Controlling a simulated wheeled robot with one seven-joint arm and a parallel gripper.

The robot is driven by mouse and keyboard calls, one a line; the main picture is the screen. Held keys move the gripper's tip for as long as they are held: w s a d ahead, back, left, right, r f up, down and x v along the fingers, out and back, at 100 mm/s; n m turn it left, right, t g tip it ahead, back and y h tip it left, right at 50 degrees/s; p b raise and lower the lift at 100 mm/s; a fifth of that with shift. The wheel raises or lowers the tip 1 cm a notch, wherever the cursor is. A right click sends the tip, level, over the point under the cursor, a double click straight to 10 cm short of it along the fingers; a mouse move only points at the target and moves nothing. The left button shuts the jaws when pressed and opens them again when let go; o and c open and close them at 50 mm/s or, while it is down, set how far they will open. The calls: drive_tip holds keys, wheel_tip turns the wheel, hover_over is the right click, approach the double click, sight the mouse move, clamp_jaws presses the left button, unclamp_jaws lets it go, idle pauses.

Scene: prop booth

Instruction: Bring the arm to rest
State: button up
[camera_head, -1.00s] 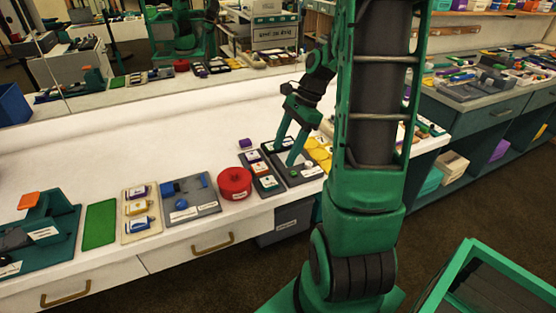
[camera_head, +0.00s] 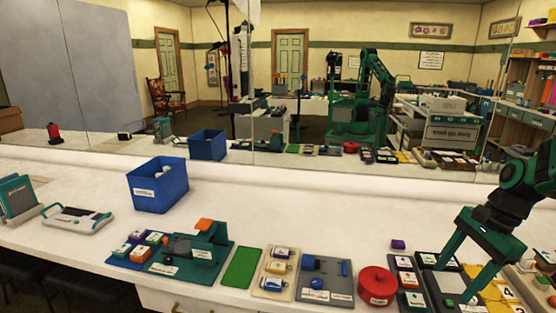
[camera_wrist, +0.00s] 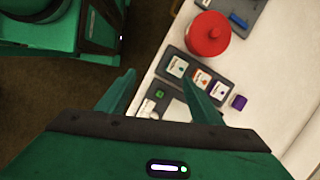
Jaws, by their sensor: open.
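My gripper (camera_head: 457,270) is green with two long fingers spread apart, at the right of the head view, over the dark trays on the white counter. In the wrist view my gripper (camera_wrist: 160,98) is open, with nothing between its fingers. Below it lies a dark tray (camera_head: 436,290) with a pale panel and a small green piece. A narrow tray (camera_head: 409,279) with several labelled blocks lies beside it. Whether the fingertips touch anything cannot be told.
A red round container (camera_head: 377,285) stands left of the trays, with a small purple block (camera_head: 398,244) behind. A grey tray (camera_head: 325,278), green mat (camera_head: 241,267) and blue bin (camera_head: 157,185) lie further left. A mirror (camera_head: 330,100) runs behind the counter. The counter's back strip is mostly clear.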

drive_tip(key=s+a+r+n+h, duration=0.1)
drive_tip(key=s+a+n, duration=0.1)
drive_tip(key=s+n, duration=0.3)
drive_tip(key=s+a+r+n+h, duration=0.1)
drive_tip(key=s+n, duration=0.4)
drive_tip(key=s, duration=0.5)
drive_tip(key=shift+a+r+n+g+h, duration=0.3)
drive_tip(key=shift+a+r+g+h, duration=0.05)
drive_tip(key=shift+a+g+h, duration=0.05)
